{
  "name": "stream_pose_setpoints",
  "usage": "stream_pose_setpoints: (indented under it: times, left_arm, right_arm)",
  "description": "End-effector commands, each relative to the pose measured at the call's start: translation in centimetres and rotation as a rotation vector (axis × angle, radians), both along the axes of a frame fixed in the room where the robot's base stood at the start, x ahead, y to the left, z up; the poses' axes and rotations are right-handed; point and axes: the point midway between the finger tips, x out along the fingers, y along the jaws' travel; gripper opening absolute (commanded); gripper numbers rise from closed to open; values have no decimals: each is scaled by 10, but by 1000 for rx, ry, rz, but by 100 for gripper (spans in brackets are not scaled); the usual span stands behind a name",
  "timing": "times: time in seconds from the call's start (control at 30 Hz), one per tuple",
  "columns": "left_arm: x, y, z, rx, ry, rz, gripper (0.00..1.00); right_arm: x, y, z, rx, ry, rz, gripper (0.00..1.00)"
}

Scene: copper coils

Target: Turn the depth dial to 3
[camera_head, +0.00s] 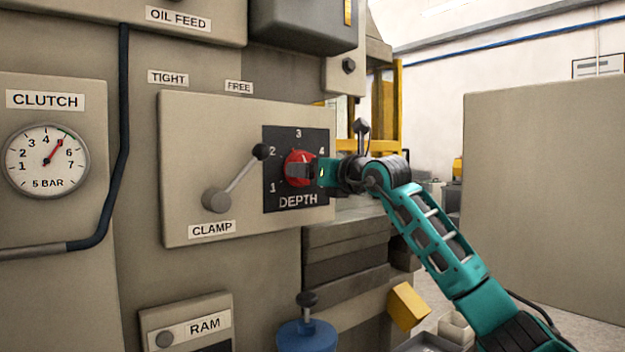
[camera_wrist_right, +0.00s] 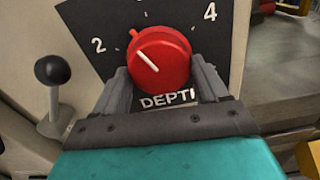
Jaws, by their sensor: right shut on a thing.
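The red depth dial (camera_head: 295,163) sits on a black plate (camera_head: 272,143) marked 1, 2, 3 and 4, with DEPTH written below. My right gripper (camera_head: 312,171) reaches it from the right and is shut on it. In the right wrist view the dial (camera_wrist_right: 160,65) lies between the two grey fingers of the gripper (camera_wrist_right: 162,80). Its white line and small red tip point up and left, between the 2 and the top of the plate. The 3 is outside the wrist view. My left gripper is not in view.
The clamp lever (camera_head: 240,175) with its black knob stands just left of the dial; the knob (camera_wrist_right: 52,70) also shows in the wrist view. A clutch gauge (camera_head: 46,160) is far left. A blue container (camera_head: 306,338) and a yellow block (camera_head: 408,305) are below.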

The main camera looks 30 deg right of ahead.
Motion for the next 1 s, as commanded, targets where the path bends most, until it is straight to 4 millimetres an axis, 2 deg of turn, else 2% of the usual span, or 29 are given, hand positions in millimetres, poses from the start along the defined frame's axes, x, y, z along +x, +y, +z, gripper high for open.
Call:
stream_pose_setpoints:
  times: [0.2, 0.5, 1.0]
  left_arm:
    - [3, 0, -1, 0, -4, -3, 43]
    - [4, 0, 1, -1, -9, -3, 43]
    - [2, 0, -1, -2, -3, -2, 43]
  right_arm:
    - [0, 1, 0, 185, 15, 1, 43]
    - [0, 1, 0, 362, 29, 0, 43]
    - [0, 1, 1, 441, 33, -1, 43]
